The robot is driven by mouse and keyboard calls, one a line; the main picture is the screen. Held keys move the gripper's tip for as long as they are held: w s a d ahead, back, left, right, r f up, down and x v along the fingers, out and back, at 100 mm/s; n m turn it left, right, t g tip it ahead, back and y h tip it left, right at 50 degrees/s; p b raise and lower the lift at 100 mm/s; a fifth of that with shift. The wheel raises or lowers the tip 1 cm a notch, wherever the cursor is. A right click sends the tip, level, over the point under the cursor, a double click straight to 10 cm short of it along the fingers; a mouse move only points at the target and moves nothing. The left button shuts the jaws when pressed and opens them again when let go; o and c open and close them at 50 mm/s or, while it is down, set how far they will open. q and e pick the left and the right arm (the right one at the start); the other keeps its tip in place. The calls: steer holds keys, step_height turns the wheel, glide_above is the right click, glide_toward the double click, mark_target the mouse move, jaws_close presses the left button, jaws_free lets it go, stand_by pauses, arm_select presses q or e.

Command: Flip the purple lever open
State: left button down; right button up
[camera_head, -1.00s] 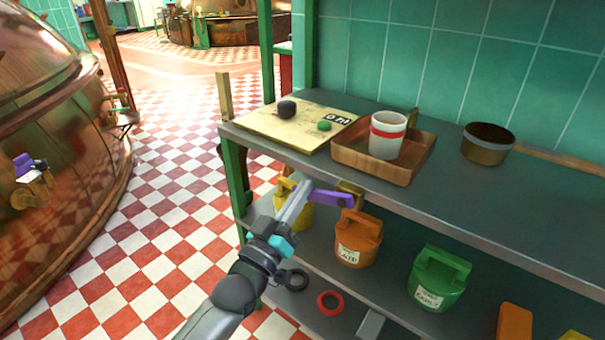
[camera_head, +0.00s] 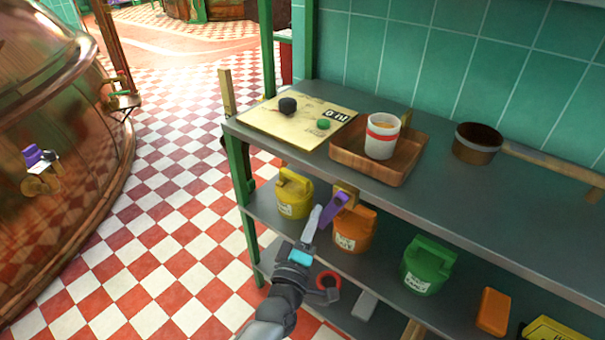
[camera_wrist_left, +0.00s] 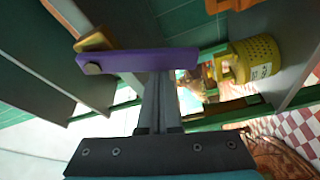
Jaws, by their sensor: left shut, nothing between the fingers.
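A purple lever (camera_head: 333,208) is mounted on a small brass-coloured block (camera_head: 347,188) at the front edge of the upper shelf. Its free end slants down and to the left. My left gripper (camera_head: 316,212) is shut and empty, with its fingertips close beside the lever's left side. In the left wrist view the purple lever (camera_wrist_left: 130,61) lies across the tips of the shut fingers (camera_wrist_left: 160,82); I cannot tell whether they touch. Another purple lever (camera_head: 33,155) sits on a valve of the copper kettle (camera_head: 75,115) at the left. My right gripper is not in view.
The upper shelf (camera_head: 440,200) bears a tray (camera_head: 400,172) with a cup (camera_head: 382,137), a bowl (camera_head: 477,145) and a board (camera_head: 290,130). Below stand yellow (camera_head: 293,195), orange (camera_head: 353,230) and green (camera_head: 427,265) canisters. The checkered floor (camera_head: 180,200) at left is clear.

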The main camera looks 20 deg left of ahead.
arm_select(q)
steer(key=n, duration=0.1)
steer(key=d+n+p, duration=0.1)
steer(key=g, duration=0.1)
steer(key=shift+s+d+f+n+p, duration=0.3)
steer(key=shift+d+f+n+p, duration=0.05)
steer(key=shift+n, duration=0.05)
steer(key=shift+s+d+f+n+p, duration=0.15)
steer(key=shift+d+n+p, duration=0.15)
steer(key=shift+n, duration=0.2)
steer(key=shift+d, duration=0.1)
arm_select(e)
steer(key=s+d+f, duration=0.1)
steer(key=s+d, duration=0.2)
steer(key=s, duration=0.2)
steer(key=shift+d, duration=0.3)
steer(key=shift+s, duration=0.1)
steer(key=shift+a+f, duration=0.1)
